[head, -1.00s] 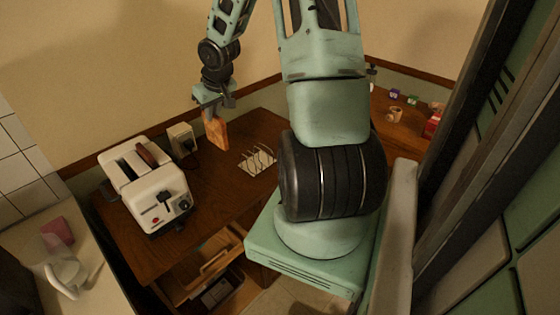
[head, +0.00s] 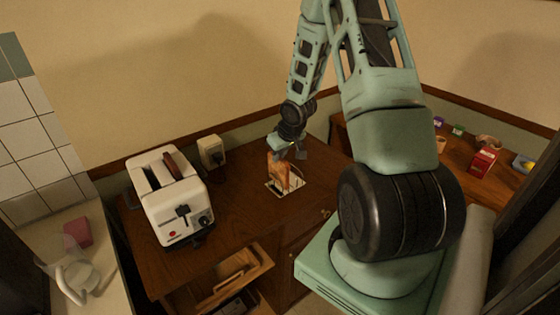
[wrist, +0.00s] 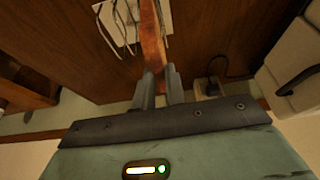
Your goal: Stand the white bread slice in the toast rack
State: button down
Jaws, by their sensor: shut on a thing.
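My gripper (head: 287,152) is shut on the bread slice (head: 278,171), which looks orange-brown in this light. The slice hangs upright below the fingers, over the toast rack (head: 298,184). The rack has a pale flat base with thin wire loops and stands on the wooden counter. In the wrist view the slice (wrist: 152,38) runs edge-on from between my fingertips (wrist: 158,82). The rack's wires (wrist: 128,22) show on both sides of it. I cannot tell whether its lower edge touches the base.
A white toaster (head: 172,200) with a brown piece at its top stands left of the rack. A small beige box (head: 211,151) is behind it. A drawer (head: 232,278) is open below the counter. A red box (head: 483,162) and small items stand at the right.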

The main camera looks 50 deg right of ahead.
jog(key=shift+f, duration=0.95)
jog(key=shift+f, duration=0.15)
jog(key=c, duration=1.5)
grip_release()
jog(key=shift+o, duration=0.2)
jog(key=shift+r, duration=0.3)
jog(key=p+v, duration=0.1)
jog(key=v, duration=1)
jog(key=shift+s+r+p, duration=0.25)
jog(key=shift+r+p, duration=0.1)
jog(key=shift+p, duration=0.05)
